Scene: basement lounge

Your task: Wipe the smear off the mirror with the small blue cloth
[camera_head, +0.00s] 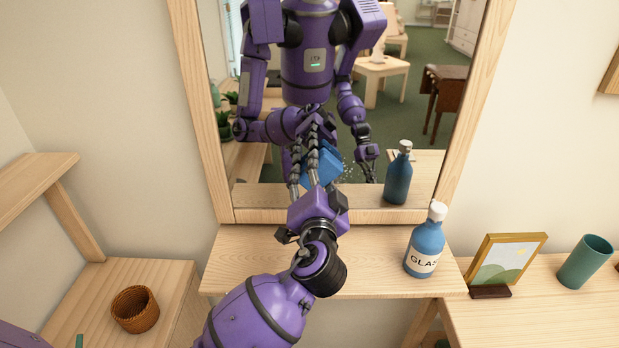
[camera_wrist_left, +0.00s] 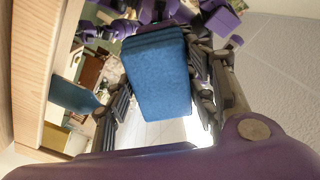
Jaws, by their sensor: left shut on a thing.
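My left gripper (camera_head: 312,178) reaches up over the shelf to the lower part of the mirror (camera_head: 425,110). It is shut on the small blue cloth (camera_wrist_left: 160,75), which fills the space between the fingers in the left wrist view. In the head view a blue patch shows past the fingers; I cannot tell how much of it is cloth and how much reflection, or whether the cloth touches the glass. Faint pale specks, perhaps the smear (camera_head: 350,171), show just right of the gripper. My right gripper shows only as a reflection.
A blue bottle with a white cap (camera_head: 426,246) stands right of my left arm on the shelf (camera_head: 235,262). Farther right are a picture frame (camera_head: 507,262) and a teal cup (camera_head: 586,262). A wicker basket (camera_head: 135,309) stands at lower left. The shelf's left end is clear.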

